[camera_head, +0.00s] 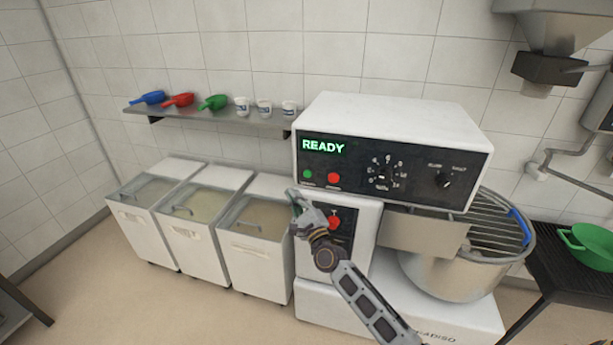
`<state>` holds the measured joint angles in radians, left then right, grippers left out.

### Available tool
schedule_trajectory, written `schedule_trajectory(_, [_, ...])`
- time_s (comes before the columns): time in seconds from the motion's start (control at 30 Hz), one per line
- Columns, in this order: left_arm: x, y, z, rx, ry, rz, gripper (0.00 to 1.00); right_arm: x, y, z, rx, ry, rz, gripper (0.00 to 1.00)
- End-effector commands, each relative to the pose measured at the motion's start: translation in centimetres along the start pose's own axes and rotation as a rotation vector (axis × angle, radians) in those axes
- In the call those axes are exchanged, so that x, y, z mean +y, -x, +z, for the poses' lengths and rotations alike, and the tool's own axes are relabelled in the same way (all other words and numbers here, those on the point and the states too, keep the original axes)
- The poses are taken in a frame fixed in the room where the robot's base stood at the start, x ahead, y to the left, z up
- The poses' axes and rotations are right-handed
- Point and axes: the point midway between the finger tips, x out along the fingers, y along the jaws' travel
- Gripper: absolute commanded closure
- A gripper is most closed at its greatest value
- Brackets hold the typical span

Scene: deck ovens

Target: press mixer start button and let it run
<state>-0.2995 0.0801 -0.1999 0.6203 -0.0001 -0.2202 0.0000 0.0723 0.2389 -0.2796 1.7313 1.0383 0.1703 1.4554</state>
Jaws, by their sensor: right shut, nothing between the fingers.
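The white mixer (397,110) stands at the centre right with a black control panel whose green display (323,146) reads READY. A green button (308,174) and a red button (333,178) sit below the display, with dials to their right. A larger red switch (335,221) is on a lower dark panel. My right gripper (296,197) is shut and empty. In the picture it is just below the green button; whether it touches the mixer front I cannot tell. The mixer's steel bowl (440,275) is under a wire guard. My left gripper is not in view.
Several white bins with clear lids, one of them nearest the mixer (255,255), stand to the left. A wall shelf (210,117) holds scoops and cups. Floor in front of the bins is clear.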

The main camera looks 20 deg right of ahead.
Motion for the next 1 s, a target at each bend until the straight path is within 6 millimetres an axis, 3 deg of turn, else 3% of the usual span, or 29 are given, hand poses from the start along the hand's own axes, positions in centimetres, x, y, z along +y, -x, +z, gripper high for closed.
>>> schedule_trajectory(0.5, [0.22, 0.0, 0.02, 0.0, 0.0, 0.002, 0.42, -0.73, 0.01, -0.14, 0.0, -0.354, -0.034, 1.0])
schedule_trajectory(1.0, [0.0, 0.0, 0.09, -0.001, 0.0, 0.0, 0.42, -0.73, 0.0, -0.15, 0.0, -0.386, -0.034, 1.0])
